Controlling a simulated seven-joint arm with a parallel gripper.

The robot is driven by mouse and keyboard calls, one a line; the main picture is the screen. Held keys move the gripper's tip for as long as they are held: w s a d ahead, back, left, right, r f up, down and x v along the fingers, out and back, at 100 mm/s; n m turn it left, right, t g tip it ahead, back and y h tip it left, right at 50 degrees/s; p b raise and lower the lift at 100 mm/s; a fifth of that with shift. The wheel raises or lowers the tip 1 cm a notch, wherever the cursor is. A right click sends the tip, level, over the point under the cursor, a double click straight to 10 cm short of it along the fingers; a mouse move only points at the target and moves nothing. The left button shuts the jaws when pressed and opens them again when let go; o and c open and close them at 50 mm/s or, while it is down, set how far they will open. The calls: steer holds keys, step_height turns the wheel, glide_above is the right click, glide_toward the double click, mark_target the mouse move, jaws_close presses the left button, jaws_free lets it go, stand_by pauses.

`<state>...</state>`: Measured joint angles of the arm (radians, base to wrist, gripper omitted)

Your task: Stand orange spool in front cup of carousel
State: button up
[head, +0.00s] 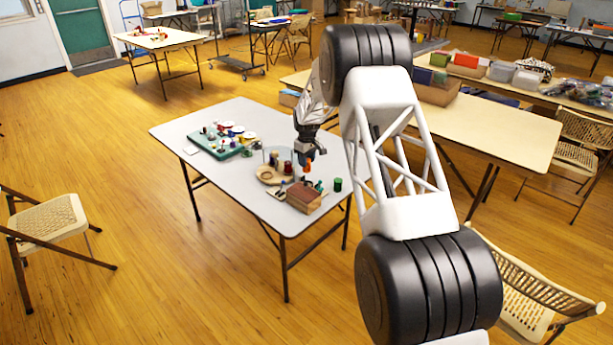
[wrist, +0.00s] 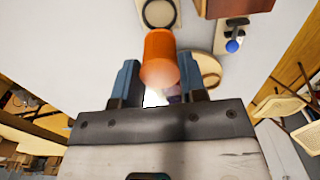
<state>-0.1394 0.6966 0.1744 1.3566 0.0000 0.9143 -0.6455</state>
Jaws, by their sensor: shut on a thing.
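The orange spool (head: 308,167) is held in my gripper (head: 307,158), above the right part of the grey table. In the wrist view the orange spool (wrist: 160,50) sits between the two dark fingers of my gripper (wrist: 158,74), its end towards the camera. A round tan wooden piece (head: 265,175), which looks like the carousel, lies left of the gripper, with dark red and dark blue spools at it. In the wrist view a round tan edge (wrist: 209,66) shows right of the spool, partly hidden by a finger. I cannot make out the front cup.
A brown box (head: 304,197) stands near the table's front edge, with small coloured items behind it. A green spool (head: 338,185) stands to its right. A teal tray (head: 212,145) with spools and white discs lies at the left. The front-left tabletop (head: 235,190) is clear.

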steer(key=w+a+r, duration=0.5)
steer(key=a+r, duration=0.1)
steer(key=a, duration=0.3)
steer(key=a+f, duration=0.6)
steer(key=a, duration=0.2)
steer(key=shift+a+f, duration=0.1)
steer(key=shift+f, duration=0.05)
stand_by(0.6)
steer(key=shift+f, duration=1.8)
steer(key=shift+f, duration=0.9)
stand_by(0.6)
steer(key=o, duration=0.8)
